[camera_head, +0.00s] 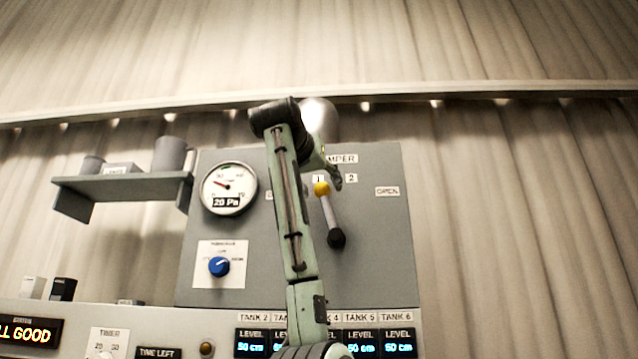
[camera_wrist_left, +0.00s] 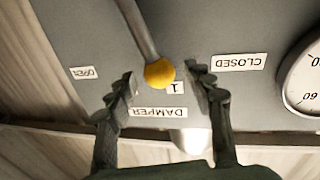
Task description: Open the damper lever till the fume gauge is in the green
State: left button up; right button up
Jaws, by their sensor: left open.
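The damper lever has a yellow knob (camera_head: 321,188), a grey rod and a black pivot (camera_head: 336,238) on the grey panel. It points up and slightly left, near the mark 1. My left gripper (camera_head: 335,180) is at the knob, partly hidden behind my arm. In the left wrist view, which is upside down, the yellow knob (camera_wrist_left: 160,73) lies between the fingertips of the open gripper (camera_wrist_left: 159,78), with gaps on both sides.
The OPEN label (camera_head: 387,191) is right of the lever; the CLOSED label (camera_wrist_left: 239,62) shows in the left wrist view. A blue knob (camera_head: 219,266) sits below the gauge. A shelf (camera_head: 120,187) with containers juts out at left. The panel right of the lever is clear.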

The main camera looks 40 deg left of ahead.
pick_arm(q)
jog(key=shift+c, duration=0.3)
grip_shut()
jog(key=shift+w, duration=0.1)
